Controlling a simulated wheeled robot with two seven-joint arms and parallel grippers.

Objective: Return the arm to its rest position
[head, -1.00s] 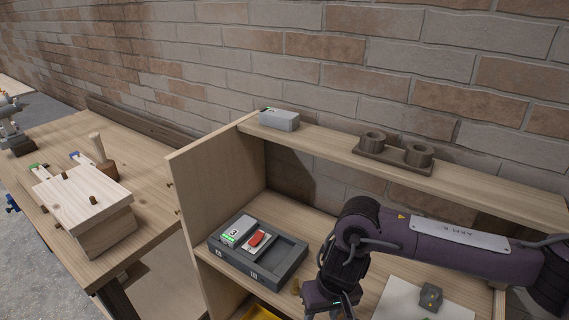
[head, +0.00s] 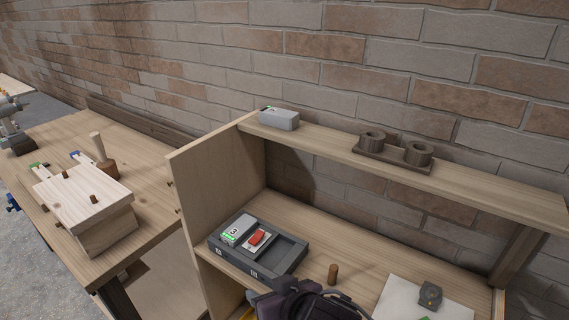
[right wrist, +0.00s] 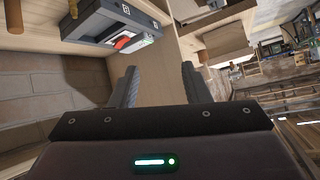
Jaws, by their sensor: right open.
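My right arm shows at the bottom edge of the head view, low in front of the shelf unit; its fingertips are hidden there. In the right wrist view my right gripper (right wrist: 160,85) is open, with its two dark fingers apart and nothing between them. Beyond the fingers are the wooden side panel and the dark tray. My left arm and left gripper are in neither view.
The shelf unit holds a dark tray (head: 293,262) with a white-and-green box (head: 238,232) and a red switch (head: 257,238). A grey box (head: 280,120) and a two-ring holder (head: 392,155) are on the upper shelf (head: 480,190). A wooden peg (head: 333,273) stands right of the tray.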

